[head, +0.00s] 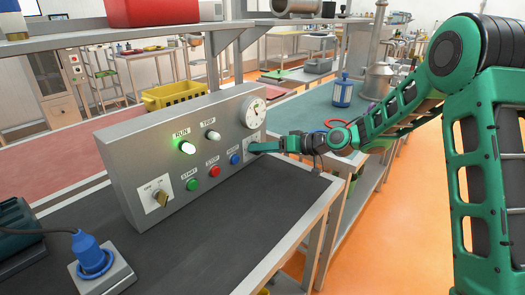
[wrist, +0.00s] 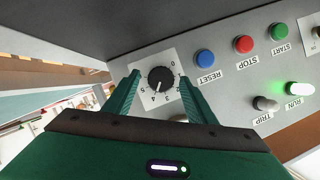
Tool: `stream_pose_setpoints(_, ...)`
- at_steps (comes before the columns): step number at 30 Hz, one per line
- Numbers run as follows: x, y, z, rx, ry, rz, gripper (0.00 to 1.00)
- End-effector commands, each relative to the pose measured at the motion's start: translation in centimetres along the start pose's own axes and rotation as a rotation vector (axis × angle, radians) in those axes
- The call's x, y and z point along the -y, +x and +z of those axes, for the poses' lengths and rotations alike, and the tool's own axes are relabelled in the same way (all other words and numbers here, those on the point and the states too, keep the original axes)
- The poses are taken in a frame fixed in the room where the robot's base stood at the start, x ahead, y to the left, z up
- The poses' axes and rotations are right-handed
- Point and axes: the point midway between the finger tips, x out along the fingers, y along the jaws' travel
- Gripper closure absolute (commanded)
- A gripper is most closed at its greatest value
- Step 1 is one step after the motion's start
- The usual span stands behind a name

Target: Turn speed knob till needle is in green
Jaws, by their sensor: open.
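The grey control box (head: 190,130) stands on the dark bench top. Its round white gauge (head: 254,112) is at the upper right of the front face; its needle and coloured zone are too small to read surely. The black speed knob (wrist: 160,80) sits on a white plate numbered 0 to 5 in the wrist view; its white mark points near 3 or 4. My gripper (wrist: 158,76) is open, with one green finger on each side of the knob. I cannot tell whether they touch it. In the head view my gripper (head: 262,147) covers the knob.
The box also carries a lit green RUN lamp (head: 187,147), an unlit TRIP lamp (head: 213,135), a green START button (head: 192,184), a red STOP button (head: 215,171), a blue RESET button (head: 235,159) and an on/off switch (head: 160,198). A blue plug (head: 91,254) is at lower left.

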Motion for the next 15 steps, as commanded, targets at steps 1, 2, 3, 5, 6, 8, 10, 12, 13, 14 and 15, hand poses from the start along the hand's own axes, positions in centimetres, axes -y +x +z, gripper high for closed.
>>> stream_pose_setpoints(1, -0.1, -0.8, -0.1, -0.002, 0.002, 0.003, 0.49)
stream_pose_setpoints(2, -0.1, -1.3, -0.1, -0.003, 0.002, 0.003, 0.49)
stream_pose_setpoints(3, -0.1, -2.0, -0.1, -0.003, 0.0, 0.003, 0.49)
stream_pose_setpoints(5, -0.2, -3.2, -0.1, -0.002, 0.001, 0.005, 0.49)
stream_pose_setpoints(6, -0.2, -4.0, -0.1, -0.003, 0.002, 0.004, 0.49)
stream_pose_setpoints(8, -0.2, -5.1, -0.1, -0.003, 0.001, 0.005, 0.49)
stream_pose_setpoints(10, -0.2, -6.4, 0.0, -0.002, 0.001, 0.004, 0.49)
stream_pose_setpoints(12, -0.2, -7.5, 0.0, -0.002, 0.001, 0.004, 0.49)
stream_pose_setpoints(13, -0.1, -7.9, 0.0, -0.001, 0.001, 0.003, 0.49)
stream_pose_setpoints(14, -0.2, -8.3, 0.0, -0.001, 0.001, 0.003, 0.49)
stream_pose_setpoints(15, -0.2, -8.7, 0.0, -0.002, 0.001, 0.003, 0.49)
